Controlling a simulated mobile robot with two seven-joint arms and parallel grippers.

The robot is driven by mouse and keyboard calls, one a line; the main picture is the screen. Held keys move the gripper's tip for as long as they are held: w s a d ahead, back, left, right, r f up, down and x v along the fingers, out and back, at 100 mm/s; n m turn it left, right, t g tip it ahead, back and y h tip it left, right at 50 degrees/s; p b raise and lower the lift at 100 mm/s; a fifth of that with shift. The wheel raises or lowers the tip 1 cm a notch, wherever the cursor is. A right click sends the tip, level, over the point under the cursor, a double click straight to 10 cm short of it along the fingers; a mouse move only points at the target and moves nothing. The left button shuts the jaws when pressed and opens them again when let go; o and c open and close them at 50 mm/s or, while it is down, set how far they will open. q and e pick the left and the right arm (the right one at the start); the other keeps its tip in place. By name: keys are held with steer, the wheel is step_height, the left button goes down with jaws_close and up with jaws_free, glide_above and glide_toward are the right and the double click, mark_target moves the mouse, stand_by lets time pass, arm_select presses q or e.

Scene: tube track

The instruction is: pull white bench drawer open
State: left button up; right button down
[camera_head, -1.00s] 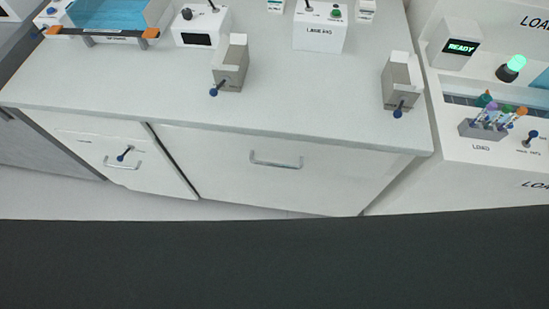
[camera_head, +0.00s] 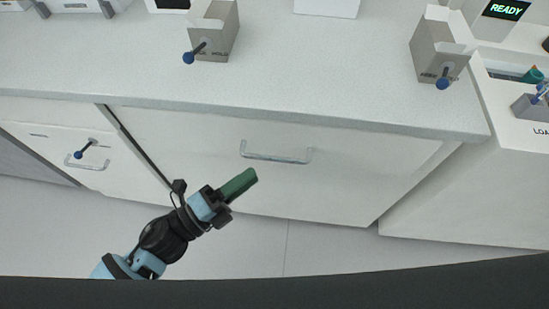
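The white bench (camera_head: 340,110) has a wide drawer front (camera_head: 370,175) in the middle with a grey bar handle (camera_head: 276,157). A narrower front (camera_head: 50,140) to the left has its own bar handle (camera_head: 86,165). Both fronts look flush with the bench, with no visible gap of an open drawer. My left gripper (camera_head: 240,184), with green finger pads, is in front of the wide front, below and left of its handle and apart from it in the picture. The pads overlap, so its opening is unclear. My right gripper is out of view.
Two grey holders, left (camera_head: 217,30) and right (camera_head: 438,50), stand on the bench top near its front edge, with blue-ended knobs sticking forward. A blue-ended knob (camera_head: 80,154) shows at the narrow front. A white station with a READY display (camera_head: 506,9) is at right. The floor (camera_head: 310,245) in front looks clear.

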mark_target(274, 158)
arm_select(q)
steer(key=shift+w+d+r, duration=0.1)
steer(key=shift+x, duration=3.75)
jaws_close()
